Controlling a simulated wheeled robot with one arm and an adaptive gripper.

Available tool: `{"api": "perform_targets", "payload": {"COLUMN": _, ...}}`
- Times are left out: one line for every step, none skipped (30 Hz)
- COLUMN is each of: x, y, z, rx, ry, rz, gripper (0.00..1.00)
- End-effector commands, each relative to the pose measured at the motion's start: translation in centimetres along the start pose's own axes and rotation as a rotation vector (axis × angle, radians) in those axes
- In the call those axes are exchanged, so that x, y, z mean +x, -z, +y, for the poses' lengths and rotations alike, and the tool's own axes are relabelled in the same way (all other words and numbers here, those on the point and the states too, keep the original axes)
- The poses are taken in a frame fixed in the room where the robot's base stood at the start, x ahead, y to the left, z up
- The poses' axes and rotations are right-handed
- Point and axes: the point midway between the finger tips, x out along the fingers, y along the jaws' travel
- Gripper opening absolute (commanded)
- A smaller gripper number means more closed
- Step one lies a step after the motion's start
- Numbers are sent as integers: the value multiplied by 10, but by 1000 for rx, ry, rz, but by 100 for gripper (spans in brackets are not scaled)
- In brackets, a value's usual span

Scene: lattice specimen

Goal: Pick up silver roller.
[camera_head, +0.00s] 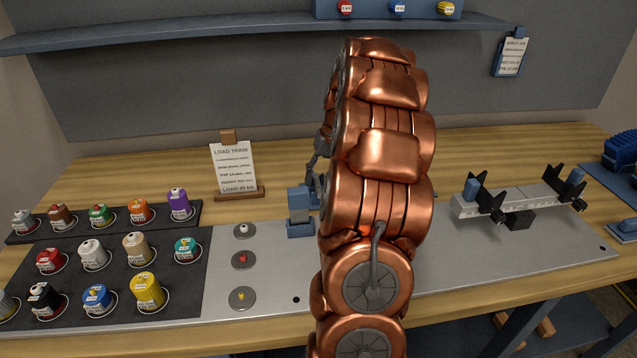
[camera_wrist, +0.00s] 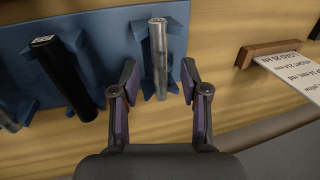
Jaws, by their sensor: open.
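The silver roller (camera_wrist: 159,50) shows in the wrist view as a slim metallic cylinder, held in a blue rack (camera_wrist: 100,28). My gripper (camera_wrist: 158,78) is open. Its two dark fingers with purple inner pads stand apart to the left and right of the roller's near end. No contact shows, and I cannot tell the gap in depth. In the head view my copper arm hides the silver roller and most of the rack.
A black roller (camera_wrist: 64,78) sits left of the silver one in the wrist view. A card in a wooden holder (camera_wrist: 270,50) stands to the right. In the head view, several coloured spools stand left, and a grey beam with black brackets (camera_head: 520,200) is at right.

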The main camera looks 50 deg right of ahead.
Motion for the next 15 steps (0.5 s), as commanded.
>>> {"api": "perform_targets", "payload": {"x": 1, "y": 0, "z": 0, "rx": 0, "ry": 0, "rz": 0, "gripper": 45}}
{"api": "perform_targets", "payload": {"x": 1, "y": 0, "z": 0, "rx": 0, "ry": 0, "rz": 0, "gripper": 45}}
{"api": "perform_targets", "payload": {"x": 1, "y": 0, "z": 0, "rx": 0, "ry": 0, "rz": 0, "gripper": 45}}
{"api": "perform_targets", "payload": {"x": 1, "y": 0, "z": 0, "rx": 0, "ry": 0, "rz": 0, "gripper": 45}}
{"api": "perform_targets", "payload": {"x": 1, "y": 0, "z": 0, "rx": 0, "ry": 0, "rz": 0, "gripper": 45}}
{"api": "perform_targets", "payload": {"x": 1, "y": 0, "z": 0, "rx": 0, "ry": 0, "rz": -1, "gripper": 44}}
{"api": "perform_targets", "payload": {"x": 1, "y": 0, "z": 0, "rx": 0, "ry": 0, "rz": -1, "gripper": 41}}
{"api": "perform_targets", "payload": {"x": 1, "y": 0, "z": 0, "rx": 0, "ry": 0, "rz": -1, "gripper": 38}}
{"api": "perform_targets", "payload": {"x": 1, "y": 0, "z": 0, "rx": 0, "ry": 0, "rz": -1, "gripper": 34}}
{"api": "perform_targets", "payload": {"x": 1, "y": 0, "z": 0, "rx": 0, "ry": 0, "rz": -1, "gripper": 31}}
{"api": "perform_targets", "payload": {"x": 1, "y": 0, "z": 0, "rx": 0, "ry": 0, "rz": -2, "gripper": 28}}
{"api": "perform_targets", "payload": {"x": 1, "y": 0, "z": 0, "rx": 0, "ry": 0, "rz": -2, "gripper": 23}}
{"api": "perform_targets", "payload": {"x": 1, "y": 0, "z": 0, "rx": 0, "ry": 0, "rz": -2, "gripper": 20}}
{"api": "perform_targets", "payload": {"x": 1, "y": 0, "z": 0, "rx": 0, "ry": 0, "rz": -2, "gripper": 17}}
{"api": "perform_targets", "payload": {"x": 1, "y": 0, "z": 0, "rx": 0, "ry": 0, "rz": -2, "gripper": 13}}
